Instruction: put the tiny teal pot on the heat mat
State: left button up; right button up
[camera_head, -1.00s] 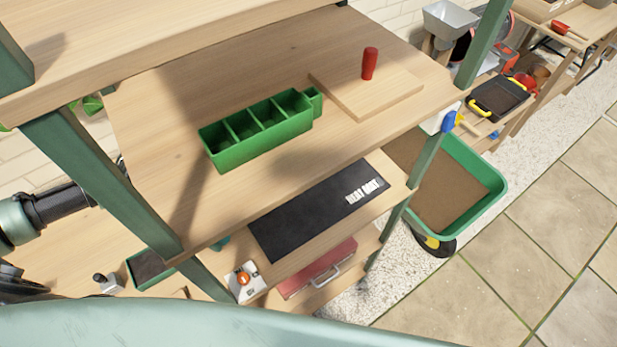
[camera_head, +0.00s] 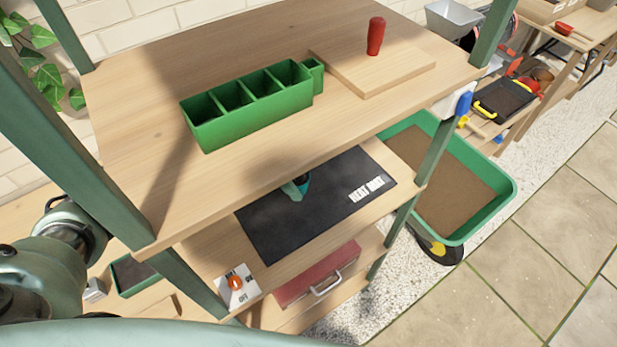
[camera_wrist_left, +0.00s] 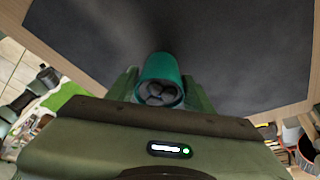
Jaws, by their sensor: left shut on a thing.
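The tiny teal pot (camera_wrist_left: 160,68) is between the fingers of my left gripper (camera_wrist_left: 163,88) in the left wrist view. The gripper is shut on it, and dark rounded shapes show in the pot's near end. In the head view the pot (camera_head: 291,188) shows small below the upper shelf's edge, over the black heat mat (camera_head: 270,224), with a bit of the gripper beside it. I cannot tell whether the pot touches the mat. The shelf hides most of the left forearm. My right gripper is not in view.
The upper shelf (camera_head: 150,190) overhangs the back of the mat. On it are a green divided planter (camera_head: 235,128) and a board (camera_head: 385,75) with a red-handled tool. A switch box (camera_head: 237,287) sits left of the mat. Green posts frame the shelf.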

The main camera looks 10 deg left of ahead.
aim_at(308, 175)
pick_arm(q)
jog(key=w+d+b, duration=0.1)
jog(key=w+d+f+b, duration=0.1)
jog(key=shift+w+d+b, duration=0.2)
jog(key=shift+d+b, duration=0.05)
jog(key=shift+b, duration=0.15)
jog(key=shift+a+r, duration=0.1)
jog(key=shift+r, duration=0.1)
jog(key=shift+s, duration=0.1)
jog(key=o, duration=1.4)
jog(key=shift+f, duration=0.1)
jog(key=shift+c, duration=0.2)
jog(key=shift+o, duration=1.1)
